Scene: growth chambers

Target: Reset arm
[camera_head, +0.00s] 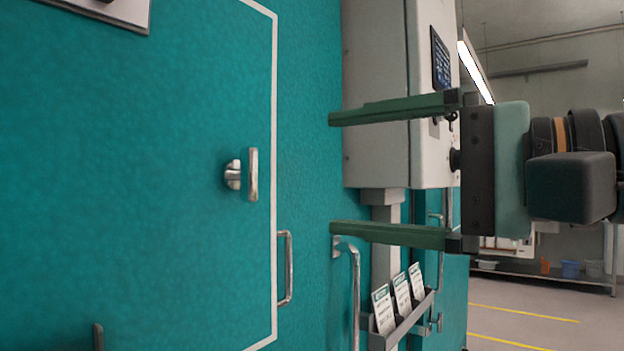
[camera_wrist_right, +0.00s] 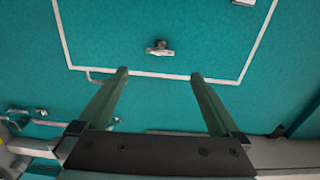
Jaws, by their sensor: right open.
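My right gripper (camera_head: 332,174) comes in from the right in the head view, its two green fingers wide apart with nothing between them. It also shows in the right wrist view (camera_wrist_right: 159,73), with both fingers pointing at a teal chamber front. That teal front (camera_head: 120,220) has a panel outlined in white. A silver latch handle (camera_head: 252,175) sits on the panel, to the left of the fingertips and apart from them. The same handle shows in the right wrist view (camera_wrist_right: 160,48), beyond the fingertips. My left gripper is not in view.
A grey control box (camera_head: 376,60) with a dark screen is mounted behind the fingers. Below it is a rack (camera_head: 404,325) holding several cards. Silver bar handles (camera_head: 289,268) stick out near the panel edge. At the right, a shelf with bins (camera_head: 571,268) stands beyond open floor.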

